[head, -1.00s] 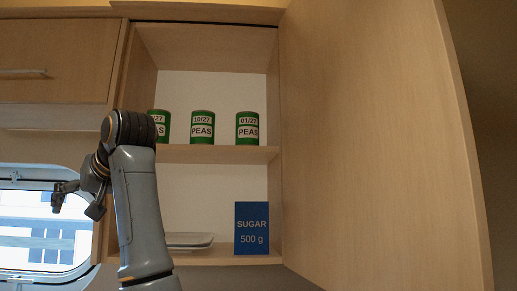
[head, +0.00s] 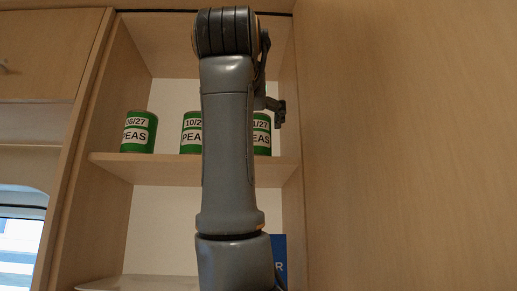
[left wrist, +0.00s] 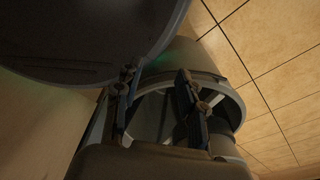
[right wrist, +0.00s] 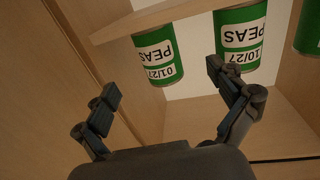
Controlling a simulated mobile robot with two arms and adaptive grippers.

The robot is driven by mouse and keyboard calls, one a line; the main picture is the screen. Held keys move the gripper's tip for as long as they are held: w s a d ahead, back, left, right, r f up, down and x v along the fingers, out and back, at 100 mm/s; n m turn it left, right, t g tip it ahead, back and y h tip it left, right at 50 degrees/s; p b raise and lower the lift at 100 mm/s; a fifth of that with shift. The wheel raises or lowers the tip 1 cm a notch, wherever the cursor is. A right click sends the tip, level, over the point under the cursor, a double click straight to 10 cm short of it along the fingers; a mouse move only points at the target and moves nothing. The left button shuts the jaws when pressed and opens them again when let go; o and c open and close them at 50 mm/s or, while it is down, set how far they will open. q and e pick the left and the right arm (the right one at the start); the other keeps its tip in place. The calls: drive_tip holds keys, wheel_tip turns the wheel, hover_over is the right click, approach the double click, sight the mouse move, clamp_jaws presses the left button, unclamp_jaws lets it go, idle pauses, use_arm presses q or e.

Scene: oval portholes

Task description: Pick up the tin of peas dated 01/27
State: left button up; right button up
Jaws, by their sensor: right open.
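The tin of peas dated 01/27 (head: 262,143) stands at the right of the upper shelf, partly hidden by my right arm. In the right wrist view the 01/27 tin (right wrist: 158,57) appears upside down, beyond the open fingers and between their directions. My right gripper (right wrist: 168,82) is open and empty; it also shows in the head view (head: 277,110), in front of the cupboard and partly hidden by its own arm. My left gripper (left wrist: 155,85) shows only in the left wrist view, its fingers apart with nothing seen held, away from the tins.
A tin dated 10/27 (head: 190,135) stands in the middle and one dated 06/27 (head: 139,133) at the left of the same shelf (head: 165,170). A blue sugar box (head: 279,255) is below, mostly hidden. The cupboard door (head: 410,150) stands open at the right.

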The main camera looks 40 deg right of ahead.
drive_tip(key=p+x, duration=0.1)
drive_tip(key=x, duration=0.2)
drive_tip(key=p+x, duration=0.1)
drive_tip(key=x, duration=0.2)
drive_tip(key=p+x, duration=0.1)
drive_tip(key=x, duration=0.2)
drive_tip(key=shift+s+d+r, duration=0.15)
drive_tip(key=shift+r, duration=0.25)
drive_tip(key=p+x, duration=0.2)
drive_tip(key=x, duration=0.2)
drive_tip(key=shift+d+r, duration=0.15)
drive_tip(key=shift+d, duration=0.25)
drive_tip(key=shift+a, duration=0.35)
drive_tip(key=c, duration=0.6)
use_arm(q)
drive_tip(key=s+r, duration=0.1)
drive_tip(key=a+r, duration=0.1)
drive_tip(key=r, duration=0.1)
drive_tip(key=s+a+r, duration=0.1)
drive_tip(key=shift+s+r, duration=0.3)
drive_tip(key=shift+r, duration=0.1)
use_arm(e)
drive_tip(key=shift+d, duration=0.1)
drive_tip(key=c, duration=1.1)
